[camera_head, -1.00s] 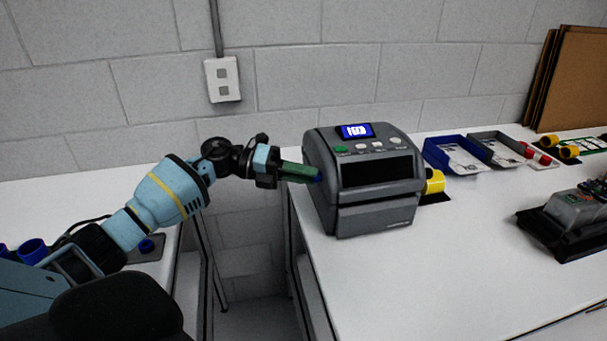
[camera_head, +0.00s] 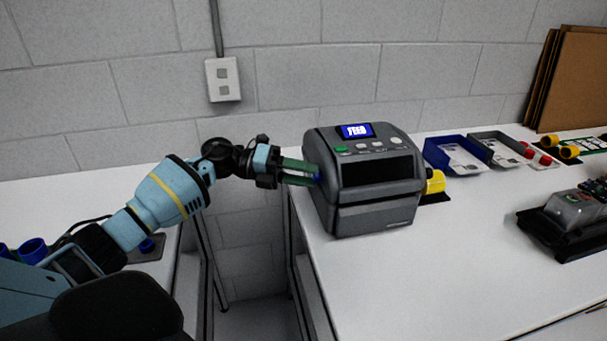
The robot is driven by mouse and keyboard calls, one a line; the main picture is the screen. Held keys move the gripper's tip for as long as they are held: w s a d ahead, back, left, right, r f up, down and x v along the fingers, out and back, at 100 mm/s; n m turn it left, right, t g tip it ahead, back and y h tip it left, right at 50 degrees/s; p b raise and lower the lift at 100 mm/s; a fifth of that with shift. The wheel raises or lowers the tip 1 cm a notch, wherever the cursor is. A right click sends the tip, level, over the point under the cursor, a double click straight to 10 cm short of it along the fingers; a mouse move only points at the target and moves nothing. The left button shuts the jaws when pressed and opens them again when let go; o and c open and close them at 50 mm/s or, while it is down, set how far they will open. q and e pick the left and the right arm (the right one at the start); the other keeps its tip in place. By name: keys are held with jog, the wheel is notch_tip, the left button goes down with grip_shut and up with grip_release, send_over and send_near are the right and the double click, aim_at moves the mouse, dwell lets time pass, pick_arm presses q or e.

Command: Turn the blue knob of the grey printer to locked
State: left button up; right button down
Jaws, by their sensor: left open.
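The grey printer (camera_head: 375,218) stands on the white table near its left edge. Its small blue display (camera_head: 357,130) is lit with white text that looks like "FEED". The blue knob (camera_head: 317,177) is on the printer's left side and shows only as a small patch of blue. My left gripper (camera_head: 308,173) comes in from the left with its green fingers apart, one above the other, their tips at the knob. I cannot tell whether the fingers touch the knob. My right gripper is not in view.
A yellow roll (camera_head: 435,182) sits right of the printer. A blue bin (camera_head: 455,155) and a grey bin (camera_head: 497,149) stand behind it. A black device (camera_head: 570,222) lies at the right. A gap separates this table from the left one. The front of the table is clear.

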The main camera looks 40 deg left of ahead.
pick_arm(q)
jog(key=b+v, duration=0.1)
jog(key=v, duration=0.6)
jog(key=shift+s+a+b, duration=0.25)
jog(key=shift+a+b, duration=0.1)
jog(key=shift+b, duration=0.05)
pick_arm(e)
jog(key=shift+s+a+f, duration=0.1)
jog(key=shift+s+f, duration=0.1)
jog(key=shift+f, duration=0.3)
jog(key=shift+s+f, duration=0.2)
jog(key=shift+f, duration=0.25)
pick_arm(q)
jog(key=shift+f, duration=0.1)
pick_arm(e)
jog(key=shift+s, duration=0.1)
